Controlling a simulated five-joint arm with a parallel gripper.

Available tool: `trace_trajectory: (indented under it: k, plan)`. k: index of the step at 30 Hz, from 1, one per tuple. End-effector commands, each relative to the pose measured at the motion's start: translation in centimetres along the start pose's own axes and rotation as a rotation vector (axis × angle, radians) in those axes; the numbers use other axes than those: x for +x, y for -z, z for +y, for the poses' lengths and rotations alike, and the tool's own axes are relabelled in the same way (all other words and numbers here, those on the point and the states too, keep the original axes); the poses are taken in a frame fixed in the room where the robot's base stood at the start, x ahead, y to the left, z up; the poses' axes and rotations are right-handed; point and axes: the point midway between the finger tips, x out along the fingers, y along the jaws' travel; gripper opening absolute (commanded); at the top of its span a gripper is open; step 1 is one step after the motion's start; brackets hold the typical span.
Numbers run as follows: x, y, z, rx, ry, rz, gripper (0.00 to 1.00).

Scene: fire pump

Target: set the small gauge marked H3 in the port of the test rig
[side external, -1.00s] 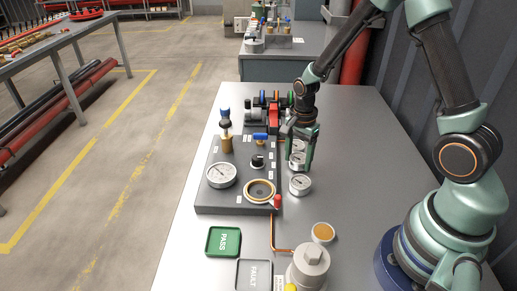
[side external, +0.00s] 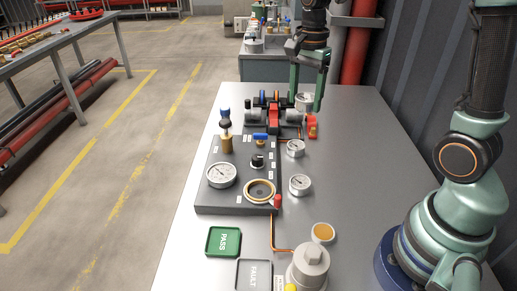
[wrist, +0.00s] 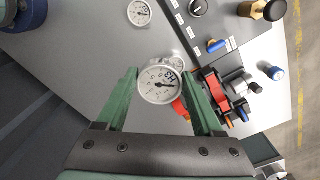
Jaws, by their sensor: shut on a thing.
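My gripper (side external: 307,98) is shut on a small round white-faced gauge (side external: 303,101), raised over the far part of the bench. In the wrist view the held gauge (wrist: 160,85) sits between the green fingers (wrist: 165,90), and its dial mark appears to read H3. The test rig (side external: 215,203) is a dark panel nearer the camera, to the left and well apart from my gripper. A brass-rimmed round opening (side external: 260,190), apparently the port, is at its near right and looks empty. The wrist view does not show this opening.
Two other small gauges stand on the bench right of the rig, one farther (side external: 295,148) and one nearer (side external: 300,184). The rig carries a large gauge (side external: 221,175) and a brass post (side external: 226,144). A red block (side external: 312,127) and the pump (side external: 273,115) are near my gripper.

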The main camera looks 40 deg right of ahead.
Motion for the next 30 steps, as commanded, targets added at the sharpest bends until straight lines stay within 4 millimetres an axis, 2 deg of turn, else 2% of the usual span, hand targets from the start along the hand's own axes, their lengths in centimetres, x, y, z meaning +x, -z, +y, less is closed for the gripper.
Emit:
trace_trajectory:
  k: [5, 21, 25, 30]
  plan:
    - [-0.4, -0.7, 0.3, -0.144, 0.002, 0.001, 0.06]
    - [1.2, -4.9, 3.0, -1.166, 0.001, 0.001, 0.06]
    - [1.5, -5.5, 3.5, -1.336, 0.002, 0.002, 0.06]
    - [1.7, -5.8, 3.8, -1.452, 0.001, 0.002, 0.06]
